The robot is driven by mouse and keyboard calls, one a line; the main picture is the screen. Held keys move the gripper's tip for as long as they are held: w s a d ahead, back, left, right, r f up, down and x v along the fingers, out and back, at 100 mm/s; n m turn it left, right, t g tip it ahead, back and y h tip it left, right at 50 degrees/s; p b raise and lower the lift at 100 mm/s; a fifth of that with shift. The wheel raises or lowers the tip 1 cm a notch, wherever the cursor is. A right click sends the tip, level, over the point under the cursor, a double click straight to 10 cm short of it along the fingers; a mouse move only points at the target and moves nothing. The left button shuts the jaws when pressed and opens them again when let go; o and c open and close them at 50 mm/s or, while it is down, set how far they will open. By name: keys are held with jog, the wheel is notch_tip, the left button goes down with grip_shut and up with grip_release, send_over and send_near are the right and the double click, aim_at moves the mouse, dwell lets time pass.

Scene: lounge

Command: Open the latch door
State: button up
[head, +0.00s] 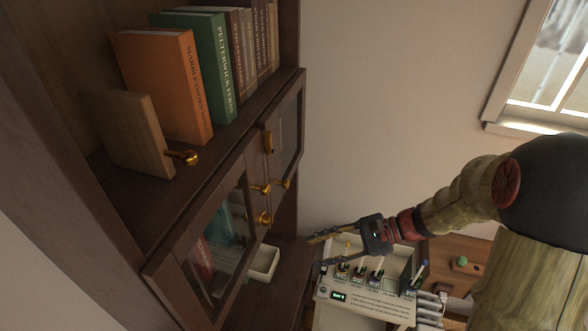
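A dark wooden bookcase has two glass-paned doors below its shelf of books. The near door (160,268) and the far door (301,100) both look shut. Brass knobs or turn-pieces show lower on the frames, including one on the near door (265,218) and one on the far door (285,183). My gripper (313,251) is open and empty, below and to the right of the knobs, apart from the doors. Its two thin fingers point left. Which piece works the latch I cannot tell.
Several books (165,85) and a wooden block with a brass knob (135,130) stand on the shelf above. A wooden cabinet (450,250) stands at right.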

jog(key=w+r+m+t+y, duration=0.4)
jog(key=w+r+m+t, duration=0.15)
jog(key=w+r, duration=0.45)
jog(key=p+x, duration=0.1)
jog(key=x, duration=0.6)
jog(key=shift+w+a+r+n, duration=0.2)
jog(key=shift+a+r+n, duration=0.1)
jog(key=shift+n, duration=0.15)
jog(key=shift+c, duration=0.4)
jog(key=c, duration=0.7)
grip_shut()
